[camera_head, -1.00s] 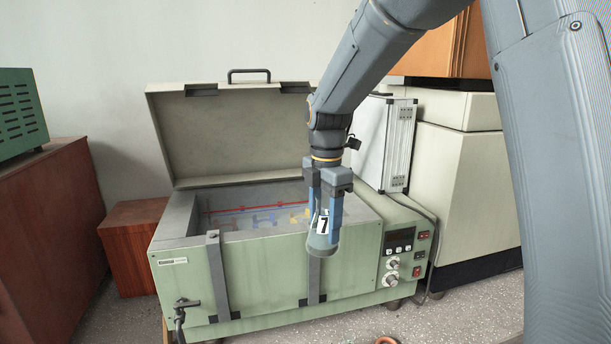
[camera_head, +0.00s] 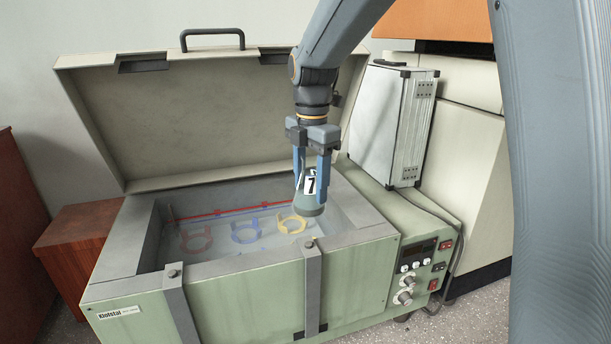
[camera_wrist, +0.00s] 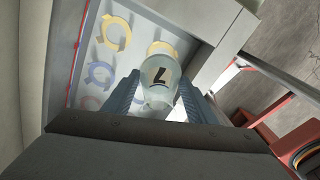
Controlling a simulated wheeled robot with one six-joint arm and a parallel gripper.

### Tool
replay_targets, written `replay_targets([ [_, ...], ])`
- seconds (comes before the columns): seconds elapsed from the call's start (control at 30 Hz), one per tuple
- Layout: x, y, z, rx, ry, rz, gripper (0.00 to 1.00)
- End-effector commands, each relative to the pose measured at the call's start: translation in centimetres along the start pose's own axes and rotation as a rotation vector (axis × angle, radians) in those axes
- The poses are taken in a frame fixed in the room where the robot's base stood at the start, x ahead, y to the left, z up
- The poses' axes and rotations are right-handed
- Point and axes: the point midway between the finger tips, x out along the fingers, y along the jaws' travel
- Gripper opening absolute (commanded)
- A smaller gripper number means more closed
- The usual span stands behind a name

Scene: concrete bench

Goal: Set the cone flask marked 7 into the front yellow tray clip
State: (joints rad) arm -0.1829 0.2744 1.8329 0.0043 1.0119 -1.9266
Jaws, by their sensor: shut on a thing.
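The cone flask marked 7 (camera_head: 309,196) is greenish glass with a white label. My gripper (camera_head: 312,170) is shut on it and holds it upright over the right part of the open bath. In the wrist view the flask (camera_wrist: 158,88) sits between the two blue fingers of my gripper (camera_wrist: 160,92). A yellow clip (camera_head: 291,224) lies in the bath, left of and below the flask in the head view. In the wrist view, one yellow clip (camera_wrist: 114,32) shows clear, and another (camera_wrist: 162,48) is partly hidden behind the flask.
A blue clip (camera_head: 245,233) and a red clip (camera_head: 196,238) lie left of the yellow one. The bath's grey rim (camera_head: 240,264) surrounds them. The raised lid (camera_head: 200,120) stands behind. A silver case (camera_head: 395,125) stands at the right.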

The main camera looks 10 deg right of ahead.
Motion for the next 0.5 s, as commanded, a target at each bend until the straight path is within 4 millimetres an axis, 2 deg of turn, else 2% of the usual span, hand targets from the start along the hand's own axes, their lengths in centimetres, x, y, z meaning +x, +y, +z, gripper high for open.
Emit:
replay_targets([
  [0.27, 2.1, 0.2, -0.8, -0.015, 0.001, -0.001, 0.17],
  [0.5, 4.9, 0.1, -0.7, -0.014, 0.001, -0.002, 0.17],
])
